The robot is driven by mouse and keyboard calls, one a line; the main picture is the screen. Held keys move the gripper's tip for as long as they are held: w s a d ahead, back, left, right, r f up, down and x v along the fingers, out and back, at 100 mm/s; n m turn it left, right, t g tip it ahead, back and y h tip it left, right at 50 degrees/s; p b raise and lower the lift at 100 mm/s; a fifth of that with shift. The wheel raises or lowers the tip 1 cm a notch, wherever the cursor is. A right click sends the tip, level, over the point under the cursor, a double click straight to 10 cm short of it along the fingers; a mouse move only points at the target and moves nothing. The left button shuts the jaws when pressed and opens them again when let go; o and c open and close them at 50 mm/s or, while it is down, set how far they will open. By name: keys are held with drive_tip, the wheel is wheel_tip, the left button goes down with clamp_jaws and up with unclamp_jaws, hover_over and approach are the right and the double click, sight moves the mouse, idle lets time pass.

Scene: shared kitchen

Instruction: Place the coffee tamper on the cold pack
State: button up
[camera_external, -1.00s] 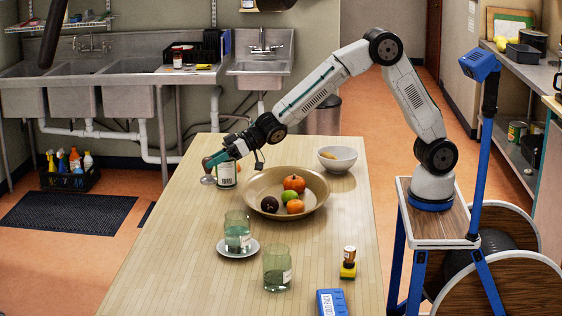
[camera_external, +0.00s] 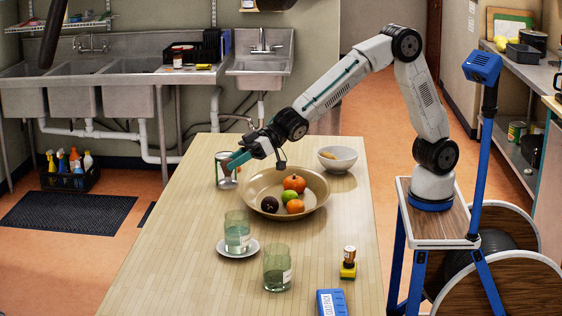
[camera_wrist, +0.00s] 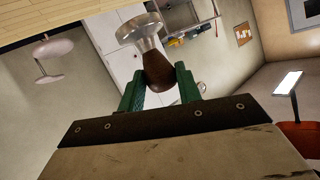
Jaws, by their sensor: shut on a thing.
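My gripper (camera_external: 232,163) hangs over the far left part of the table, to the left of the big bowl. In the wrist view, its green fingers (camera_wrist: 159,78) are shut on the dark brown handle of the coffee tamper (camera_wrist: 143,28). The tamper's silvery metal base points away from the fingers. In the external view, the tamper is small and partly hidden by the fingers, close to a labelled can or jar. The cold pack (camera_external: 331,302) is a blue box-like pack with white lettering. It lies at the near right of the table, far from the gripper, cut by the bottom edge.
A wide tan bowl (camera_external: 256,205) with fruit stands mid-table. A white bowl (camera_external: 338,161) is behind it. Two green glasses (camera_external: 237,235) (camera_external: 277,270) stand nearer, one on a saucer (camera_external: 222,250).

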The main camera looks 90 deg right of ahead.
drive_tip(key=s+a+n+g+y, duration=0.2)
drive_tip(key=s+a+n+y, duration=0.1)
drive_tip(key=s+a, duration=1.4)
drive_tip(key=s+a+n+g+y, duration=0.15)
drive_tip(key=s+a, duration=0.25)
drive_tip(key=s, duration=0.7)
drive_tip(key=s+a+n+g+h, duration=0.15)
drive_tip(key=s+a, duration=0.25)
drive_tip(key=s, duration=0.7)
drive_tip(key=y, duration=0.1)
hover_over(336, 301)
drive_tip(key=shift+f, duration=6.05)
drive_tip(key=shift+f, duration=0.2)
drive_tip(key=o, duration=1.2)
drive_tip(key=shift+m, duration=0.3)
